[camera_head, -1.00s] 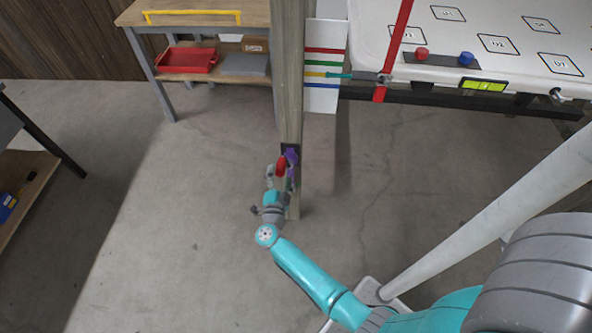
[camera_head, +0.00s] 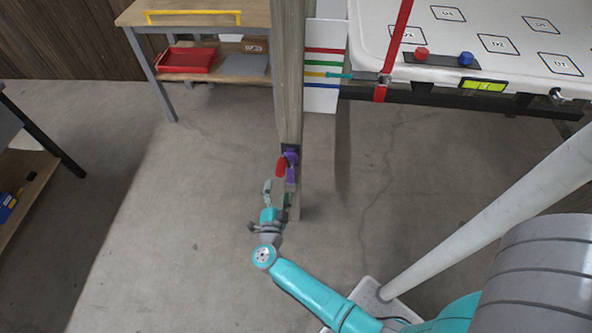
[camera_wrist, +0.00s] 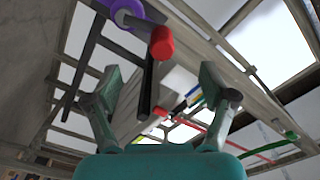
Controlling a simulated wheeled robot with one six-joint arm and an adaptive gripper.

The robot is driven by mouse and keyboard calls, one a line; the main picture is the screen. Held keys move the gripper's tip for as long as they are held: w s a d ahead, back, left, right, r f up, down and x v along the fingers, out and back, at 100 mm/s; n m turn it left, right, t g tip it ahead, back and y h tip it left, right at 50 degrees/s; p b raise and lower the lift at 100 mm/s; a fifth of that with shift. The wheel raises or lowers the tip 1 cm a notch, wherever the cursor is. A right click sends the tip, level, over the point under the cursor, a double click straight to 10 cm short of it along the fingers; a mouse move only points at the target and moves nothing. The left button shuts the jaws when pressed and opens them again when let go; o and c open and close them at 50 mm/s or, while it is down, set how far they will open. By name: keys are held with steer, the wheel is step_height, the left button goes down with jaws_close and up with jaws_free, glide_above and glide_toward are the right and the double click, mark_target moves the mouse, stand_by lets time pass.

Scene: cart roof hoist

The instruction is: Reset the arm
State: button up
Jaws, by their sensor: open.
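My gripper (camera_head: 278,190) is open at the end of my teal arm, close to the lower part of the wooden post (camera_head: 290,70). In the wrist view, my gripper (camera_wrist: 165,100) has its two fingers spread wide with nothing held between them. A red handle (camera_head: 281,166) with a purple part (camera_head: 292,158) is mounted on the post just above my gripper. In the wrist view the red knob (camera_wrist: 162,43) and purple ring (camera_wrist: 127,12) appear beyond the fingertips. I cannot tell whether a finger touches the handle.
A white roof panel (camera_head: 385,20) with marked squares rests on a dark rail at the upper right. A red strap (camera_head: 402,30) crosses it. A striped board (camera_head: 322,95) stands behind the post. A workbench (camera_head: 195,18) with a red tray (camera_head: 187,60) is at the back left.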

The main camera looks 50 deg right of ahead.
stand_by(0.3)
steer(key=s+a+r+n+t+y, duration=0.1)
steer(key=s+a+r+n+y, duration=0.3)
steer(key=s+r+n, duration=0.3)
steer(key=s+a+r+n+t+y, duration=0.1)
steer(key=s+a+r+n+y, duration=0.4)
steer(key=s, duration=1.2)
steer(key=s+a+r+n+t+y, duration=0.1)
steer(key=s+a+r+n+y, duration=0.4)
steer(key=s+r+n, duration=0.3)
steer(key=s, duration=0.4)
steer(key=shift+a+r+n+t, duration=0.25)
steer(key=shift+r+n+t, duration=0.05)
steer(key=shift+n+t, duration=0.1)
